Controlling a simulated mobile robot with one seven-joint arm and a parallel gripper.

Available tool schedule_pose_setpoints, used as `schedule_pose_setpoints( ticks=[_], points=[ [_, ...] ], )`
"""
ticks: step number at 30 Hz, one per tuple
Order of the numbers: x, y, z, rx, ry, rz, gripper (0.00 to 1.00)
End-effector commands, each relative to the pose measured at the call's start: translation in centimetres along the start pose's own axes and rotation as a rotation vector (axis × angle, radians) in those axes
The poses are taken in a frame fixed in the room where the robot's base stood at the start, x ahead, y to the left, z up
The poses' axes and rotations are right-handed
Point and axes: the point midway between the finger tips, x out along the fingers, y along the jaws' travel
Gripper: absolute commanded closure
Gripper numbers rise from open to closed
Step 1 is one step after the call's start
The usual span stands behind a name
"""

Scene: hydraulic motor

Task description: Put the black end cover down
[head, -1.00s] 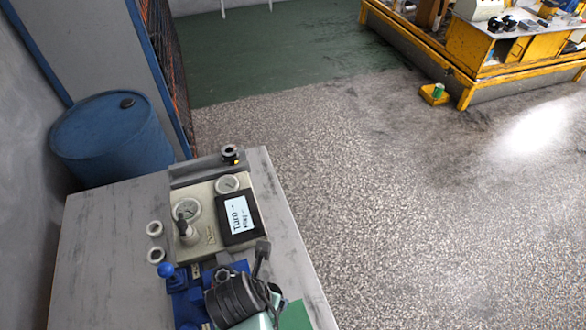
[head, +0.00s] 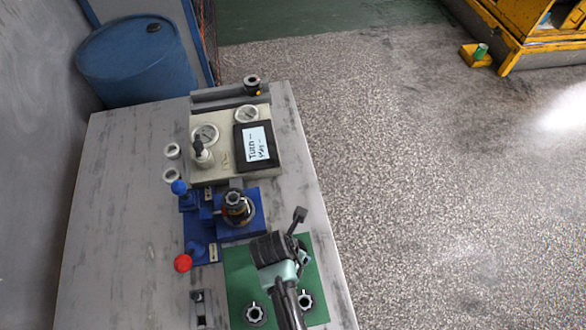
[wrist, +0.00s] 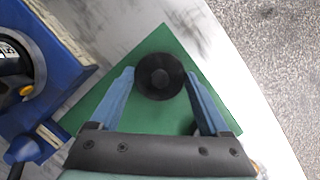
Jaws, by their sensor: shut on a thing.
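The black end cover (wrist: 159,76) is a round dark disk with a small centre boss. In the wrist view it sits between the two blue fingertips of my gripper (wrist: 159,80), which is shut on it. Behind it lies the green mat (wrist: 165,45); I cannot tell whether the cover touches it. In the head view my gripper is over the right part of the green mat (head: 238,265), and my own wrist hides its fingers and the cover.
Two dark round parts with metal centres, left (head: 255,313) and right (head: 305,300), lie on the mat's near part. The table's right edge is close.

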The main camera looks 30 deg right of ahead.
Motion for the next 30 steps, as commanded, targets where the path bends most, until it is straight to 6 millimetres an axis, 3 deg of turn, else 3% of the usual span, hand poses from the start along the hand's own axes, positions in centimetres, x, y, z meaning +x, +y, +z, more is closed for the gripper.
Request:
schedule_pose_setpoints(
  ticks=[13,14,16,24,30],
  points=[
    [0.7,0.1,-0.1,0.000,-0.003,0.002,0.99],
    [0.7,0.1,-0.2,0.000,-0.001,0.001,0.15],
    [0.7,0.0,-0.2,0.000,-0.001,0.001,0.02],
    [0.6,0.0,-0.1,0.000,-0.001,0.001,0.00],
    [-1.3,0.1,0.0,-0.001,-0.003,0.004,0.00]
  ],
)
